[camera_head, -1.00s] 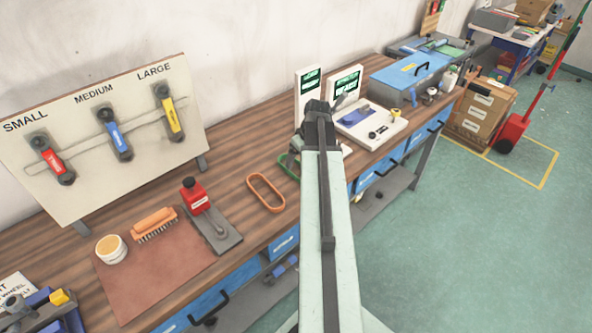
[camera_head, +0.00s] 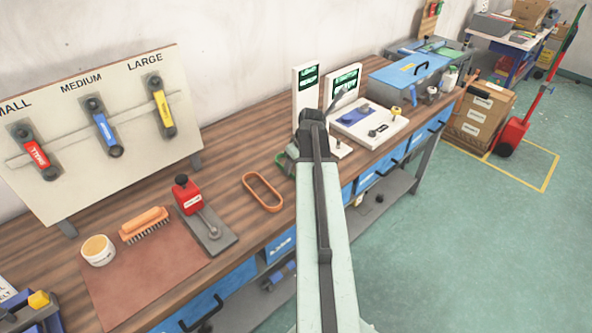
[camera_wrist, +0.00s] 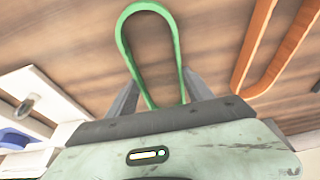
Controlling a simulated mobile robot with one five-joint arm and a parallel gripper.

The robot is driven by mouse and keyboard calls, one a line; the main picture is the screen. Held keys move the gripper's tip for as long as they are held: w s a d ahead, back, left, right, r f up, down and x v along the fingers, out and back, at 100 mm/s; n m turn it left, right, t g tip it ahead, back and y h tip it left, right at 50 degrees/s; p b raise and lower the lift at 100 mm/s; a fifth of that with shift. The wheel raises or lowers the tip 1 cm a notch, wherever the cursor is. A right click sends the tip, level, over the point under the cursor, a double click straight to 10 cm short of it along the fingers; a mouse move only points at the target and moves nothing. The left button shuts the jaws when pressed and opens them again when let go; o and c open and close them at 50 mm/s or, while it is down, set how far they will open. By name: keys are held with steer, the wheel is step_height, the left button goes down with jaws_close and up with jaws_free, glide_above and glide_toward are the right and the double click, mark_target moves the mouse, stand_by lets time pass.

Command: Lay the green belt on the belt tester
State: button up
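The green belt (camera_wrist: 122,40) is a narrow loop over the wood bench top in the wrist view. My gripper (camera_wrist: 160,78) has its two fingers apart, one on each side of the belt's near part. The belt's near end is hidden by the gripper body. In the head view only a bit of the green belt (camera_head: 281,159) shows left of my arm, and my fingers are hidden. White upright units with green-lit screens, seemingly the belt tester (camera_head: 306,92), stand just behind my arm's end. White parts with a grey knob (camera_wrist: 26,106) show at left in the wrist view.
An orange belt (camera_head: 262,191) lies left of my arm; it also shows in the wrist view (camera_wrist: 272,50). A red block tool (camera_head: 187,194), a brush (camera_head: 145,225) and a round tub (camera_head: 98,250) stand further left. A blue case (camera_head: 410,72) is at the back right.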

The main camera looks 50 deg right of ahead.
steer(key=c, duration=0.4)
steer(key=shift+r, duration=0.1)
steer(key=shift+r+p, duration=0.25)
steer(key=shift+p, duration=0.05)
steer(key=p+v, duration=0.3)
steer(key=shift+r, duration=0.2)
steer(key=s, duration=0.4)
steer(key=s+p, duration=0.1)
steer(key=s, duration=0.4)
steer(key=s+r, duration=0.1)
steer(key=s, duration=0.4)
steer(key=shift+a, duration=0.35)
steer(key=shift+s+d, duration=0.1)
steer(key=shift+s, duration=0.45)
